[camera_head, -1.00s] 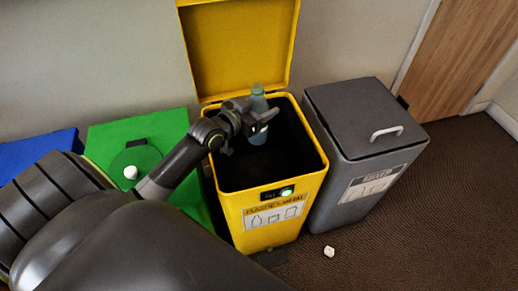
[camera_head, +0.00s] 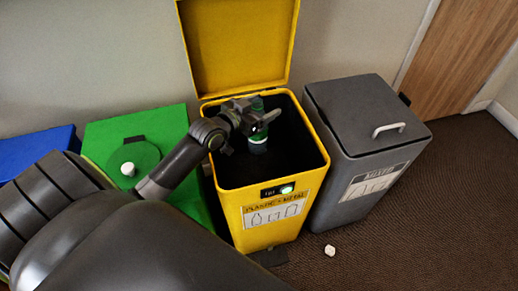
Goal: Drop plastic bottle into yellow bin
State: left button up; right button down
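The yellow bin (camera_head: 238,197) stands in the middle with its lid (camera_head: 240,45) up. My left gripper (camera_head: 264,123) is over the bin's opening, towards the back. The plastic bottle (camera_head: 257,142) is at the fingers, roughly upright. A green part of it shows above the gripper and a part with a pale band shows below, inside the rim. The gripper appears shut on it, though its own parts hide the bottle's middle. My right gripper is not in view.
A grey bin (camera_head: 350,140) with a closed lid stands close on the right. A green bin (camera_head: 115,140) and a blue bin (camera_head: 38,152) are on the left. A small white piece (camera_head: 330,250) lies on the brown floor. The wall is close behind.

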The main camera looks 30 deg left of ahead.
pick_arm(q)
jog(key=shift+o, duration=1.1)
jog(key=shift+s, duration=0.15)
jog(key=shift+s+a, duration=0.1)
jog(key=shift+s, duration=0.25)
jog(key=p+v, duration=0.5)
jog(key=v, duration=1.1)
jog(key=shift+s+r+p, duration=0.15)
jog(key=shift+r+p, duration=0.05)
jog(key=shift+p, duration=0.1)
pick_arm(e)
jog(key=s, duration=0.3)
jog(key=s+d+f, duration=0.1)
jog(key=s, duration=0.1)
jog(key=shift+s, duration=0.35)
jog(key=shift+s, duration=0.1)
